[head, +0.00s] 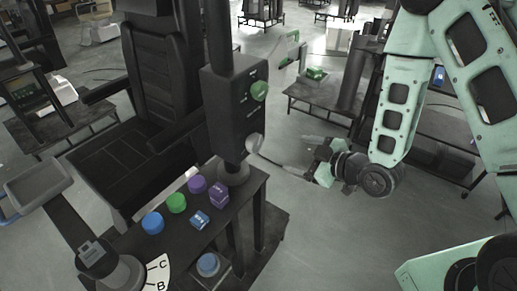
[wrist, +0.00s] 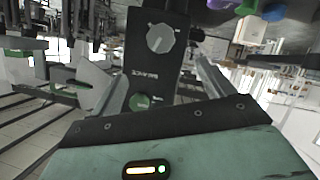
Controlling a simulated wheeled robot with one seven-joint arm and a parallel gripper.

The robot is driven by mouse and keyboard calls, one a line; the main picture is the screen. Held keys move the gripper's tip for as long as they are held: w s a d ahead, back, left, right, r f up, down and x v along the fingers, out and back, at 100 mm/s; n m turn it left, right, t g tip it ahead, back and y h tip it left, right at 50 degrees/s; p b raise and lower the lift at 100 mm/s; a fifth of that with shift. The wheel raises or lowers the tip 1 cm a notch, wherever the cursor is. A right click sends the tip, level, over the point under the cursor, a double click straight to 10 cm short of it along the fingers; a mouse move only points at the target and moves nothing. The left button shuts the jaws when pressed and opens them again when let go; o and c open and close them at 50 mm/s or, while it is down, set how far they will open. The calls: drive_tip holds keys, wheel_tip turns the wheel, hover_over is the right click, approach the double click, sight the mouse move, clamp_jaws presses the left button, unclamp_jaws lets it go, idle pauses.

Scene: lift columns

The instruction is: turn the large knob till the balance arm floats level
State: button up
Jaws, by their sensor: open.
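The large grey round knob (head: 254,143) sits low on the face of a dark control box (head: 226,112) on a black column; a green knob (head: 259,91) is above it. In the wrist view, upside down, the grey knob (wrist: 160,38) is ahead between the fingers, with the green knob (wrist: 140,102) nearer the camera. My gripper (head: 285,154) is open and empty, to the right of the box; it also shows in the wrist view (wrist: 160,65). Contact with the knob cannot be told. A grey arm with a tray (head: 38,183), possibly the balance arm, slopes at the left.
A lettered white scale (head: 158,272) is at the front. Clear floor (head: 330,245) lies right of the bench.

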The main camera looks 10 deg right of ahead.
sight(258, 144)
drive_tip(key=shift+w+a+f+b, duration=0.65)
drive_tip(key=shift+w+f+b, duration=0.1)
drive_tip(key=shift+b, duration=3.15)
drive_tip(key=x, duration=0.4)
drive_tip(key=b+x, duration=0.1)
drive_tip(key=x, duration=0.9)
drive_tip(key=shift+w+a+r+b, duration=0.15)
drive_tip(key=shift+w+r+b, duration=0.1)
drive_tip(key=shift+b, duration=0.1)
drive_tip(key=c, duration=1)
